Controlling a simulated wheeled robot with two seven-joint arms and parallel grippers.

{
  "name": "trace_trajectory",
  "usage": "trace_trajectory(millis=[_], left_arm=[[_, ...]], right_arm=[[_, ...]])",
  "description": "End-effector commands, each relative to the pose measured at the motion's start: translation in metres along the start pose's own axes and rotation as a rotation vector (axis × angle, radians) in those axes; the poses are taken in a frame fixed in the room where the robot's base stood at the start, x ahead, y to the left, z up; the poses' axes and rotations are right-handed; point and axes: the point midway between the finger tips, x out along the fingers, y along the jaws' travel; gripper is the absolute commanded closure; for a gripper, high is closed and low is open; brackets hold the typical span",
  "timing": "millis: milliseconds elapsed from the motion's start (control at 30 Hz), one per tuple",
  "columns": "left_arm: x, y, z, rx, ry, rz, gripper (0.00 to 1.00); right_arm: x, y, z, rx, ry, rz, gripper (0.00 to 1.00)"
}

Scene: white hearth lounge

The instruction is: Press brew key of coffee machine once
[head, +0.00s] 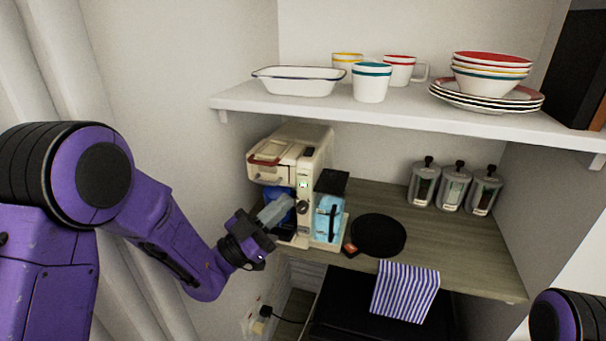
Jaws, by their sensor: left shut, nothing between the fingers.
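The cream coffee machine (313,163) stands on the wooden counter, against the left wall of the nook. A small lit key or display (303,184) shows on its front, with a dark round knob (302,207) below it. A light blue container (327,218) stands at its right side. My left gripper (282,208) is shut and empty, with its fingertips in front of the machine's lower left part, below and left of the lit key. I cannot tell whether they touch the machine. My right gripper is out of view; only part of my right arm shows at the lower right.
A white shelf (400,113) with cups, a dish and plates hangs above.

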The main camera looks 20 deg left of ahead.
Motion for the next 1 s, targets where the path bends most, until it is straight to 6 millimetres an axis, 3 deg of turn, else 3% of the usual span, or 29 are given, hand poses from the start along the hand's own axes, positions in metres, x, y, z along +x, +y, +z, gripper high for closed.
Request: trace_trajectory(millis=[367,600,1000], left_arm=[[0.039,-0.027,0.023,-0.001,-0.001,0.002,1.00],[0.054,-0.039,0.040,0.000,0.000,0.001,1.00],[0.058,-0.042,0.042,-0.001,0.000,0.000,1.00]], right_arm=[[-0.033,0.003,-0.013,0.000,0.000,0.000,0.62],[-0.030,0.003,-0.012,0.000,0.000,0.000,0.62],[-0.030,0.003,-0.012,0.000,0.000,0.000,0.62]])
